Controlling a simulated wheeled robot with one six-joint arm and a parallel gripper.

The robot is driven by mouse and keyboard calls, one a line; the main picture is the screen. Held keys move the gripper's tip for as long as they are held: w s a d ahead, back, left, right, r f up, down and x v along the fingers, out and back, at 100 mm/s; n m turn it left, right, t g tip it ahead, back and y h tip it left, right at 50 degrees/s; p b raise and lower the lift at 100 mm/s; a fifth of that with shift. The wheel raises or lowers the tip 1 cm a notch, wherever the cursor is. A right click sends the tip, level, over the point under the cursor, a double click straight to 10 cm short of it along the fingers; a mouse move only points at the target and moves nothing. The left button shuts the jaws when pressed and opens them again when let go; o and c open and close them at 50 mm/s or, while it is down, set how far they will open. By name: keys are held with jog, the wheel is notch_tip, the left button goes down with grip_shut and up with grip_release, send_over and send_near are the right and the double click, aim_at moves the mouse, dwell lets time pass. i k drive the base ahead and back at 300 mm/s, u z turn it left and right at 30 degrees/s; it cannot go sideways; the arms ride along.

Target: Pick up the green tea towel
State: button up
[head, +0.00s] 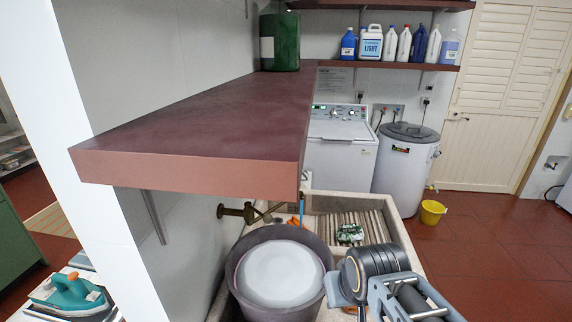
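A small green and white patterned cloth (350,234), which looks like the tea towel, lies bunched on the ribbed stone washboard (375,218) of the sink. It is beyond my arm, which shows at the lower right. I see only links and joints of the arm and can make out no gripper fingers. The cloth lies free, with nothing seen holding it.
A large grey tub with a pale round top (280,274) stands left of my arm. A thick dark red shelf (200,165) juts out above the sink's left side. A brass tap (236,212) and an orange item (293,222) are near the tub.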

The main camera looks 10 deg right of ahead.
aim_at(347, 234)
jog(key=k, duration=1)
jog(key=z, duration=1.75)
jog(key=i, duration=4.25)
jog(key=u, duration=3.95)
jog(key=i, duration=0.35)
jog(key=u, duration=0.05)
